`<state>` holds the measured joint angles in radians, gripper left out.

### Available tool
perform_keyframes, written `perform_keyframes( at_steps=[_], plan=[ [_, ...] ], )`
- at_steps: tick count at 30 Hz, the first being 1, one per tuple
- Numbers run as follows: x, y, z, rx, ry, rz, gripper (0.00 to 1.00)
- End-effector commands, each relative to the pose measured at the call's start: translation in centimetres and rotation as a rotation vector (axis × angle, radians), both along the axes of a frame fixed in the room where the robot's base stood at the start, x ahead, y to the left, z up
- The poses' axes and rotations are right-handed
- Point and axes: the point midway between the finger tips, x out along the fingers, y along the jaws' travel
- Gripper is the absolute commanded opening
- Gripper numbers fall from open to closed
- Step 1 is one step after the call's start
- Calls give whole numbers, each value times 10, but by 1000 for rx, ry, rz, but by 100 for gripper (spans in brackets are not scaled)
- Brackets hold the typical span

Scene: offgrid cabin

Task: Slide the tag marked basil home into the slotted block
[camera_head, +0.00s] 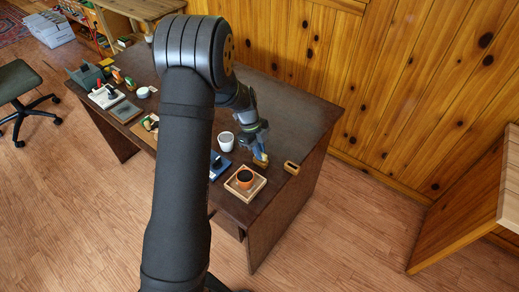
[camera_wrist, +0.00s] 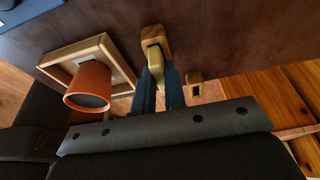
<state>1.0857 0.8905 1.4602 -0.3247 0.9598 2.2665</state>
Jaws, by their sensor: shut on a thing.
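My gripper (camera_wrist: 163,88) is shut on a pale yellow tag (camera_wrist: 156,60), which shows between its two dark blue fingers. The tag's far end overlaps a rounded wooden block (camera_wrist: 153,34); I cannot tell whether it is in a slot, and no marking is readable. In the head view my gripper (camera_head: 260,155) is low over the table's right end, with a wooden block (camera_head: 262,163) just under it. A second small wooden block (camera_head: 291,168) with a dark opening stands to the right, apart from the gripper; it also shows in the wrist view (camera_wrist: 195,79).
An orange cup (camera_head: 245,177) stands in a square wooden tray (camera_head: 236,192) left of the gripper. A white cup (camera_head: 225,141) and a blue item (camera_head: 217,168) are close by. The table's (camera_head: 283,118) right edge is near the second block.

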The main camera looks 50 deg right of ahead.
Motion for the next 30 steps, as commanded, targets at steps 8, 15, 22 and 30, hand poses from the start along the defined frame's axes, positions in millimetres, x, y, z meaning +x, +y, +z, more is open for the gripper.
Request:
perform_keyframes(
  at_steps=[8,15,22,30],
  plan=[
    [0,0,-7,0,0,0,13],
    [0,0,-6,0,0,0,36],
    [1,0,-3,-1,0,0,36],
    [15,-1,41,-4,-3,2,36]
  ],
)
